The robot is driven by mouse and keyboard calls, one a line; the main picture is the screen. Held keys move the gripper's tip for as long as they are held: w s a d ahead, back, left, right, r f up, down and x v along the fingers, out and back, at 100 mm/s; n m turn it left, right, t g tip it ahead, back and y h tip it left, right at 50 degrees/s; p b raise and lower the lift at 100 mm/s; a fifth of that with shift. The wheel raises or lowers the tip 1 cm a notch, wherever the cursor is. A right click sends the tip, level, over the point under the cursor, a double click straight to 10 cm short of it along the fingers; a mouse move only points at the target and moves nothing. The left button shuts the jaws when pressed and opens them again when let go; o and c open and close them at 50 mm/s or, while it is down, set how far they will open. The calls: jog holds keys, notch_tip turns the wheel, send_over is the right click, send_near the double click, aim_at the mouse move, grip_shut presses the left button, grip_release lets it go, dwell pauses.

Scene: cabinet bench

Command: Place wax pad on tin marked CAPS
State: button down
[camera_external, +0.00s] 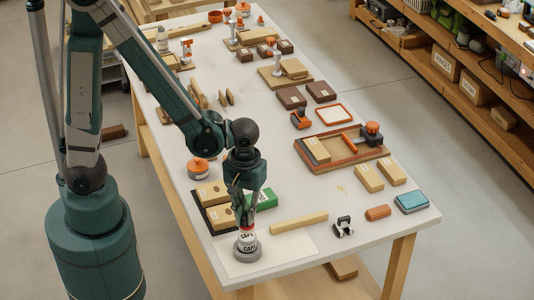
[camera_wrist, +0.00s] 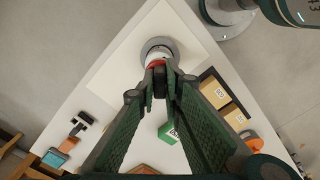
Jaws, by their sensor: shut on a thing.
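My gripper (camera_external: 247,226) points down at the front of the bench, its fingers closed on a small red-and-white piece (camera_external: 248,236) with a CAPS-like label. In the wrist view the fingertips (camera_wrist: 160,72) meet over its red edge (camera_wrist: 155,64). Directly below is a round grey base (camera_external: 246,251) with lettering that also looks like CAPS; whether the piece rests on it or is just above, I cannot tell. The grey base shows in the wrist view (camera_wrist: 159,43). A teal-topped flat pad (camera_external: 411,202) lies at the right front corner, away from my gripper. Which thing is the wax pad is unclear.
A white sheet (camera_external: 290,251) lies under the grey base. A wooden bar (camera_external: 298,222), a black-and-white clamp (camera_external: 343,227) and an orange block (camera_external: 378,213) lie to the right. A green box (camera_external: 264,199) and tan boxes (camera_external: 218,215) stand close behind my gripper.

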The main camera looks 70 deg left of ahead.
aim_at(246, 214)
jog(key=shift+f, duration=1.15)
jog(key=shift+f+b, duration=0.2)
jog(key=shift+b, duration=0.2)
jog(key=c, duration=2.5)
grip_release()
jog(key=shift+o, duration=0.2)
jog(key=shift+r+p, duration=0.25)
jog(key=shift+p, duration=0.05)
jog(key=shift+r+p, duration=0.85)
jog(key=shift+r, duration=5.1)
jog(key=shift+a+r, duration=0.1)
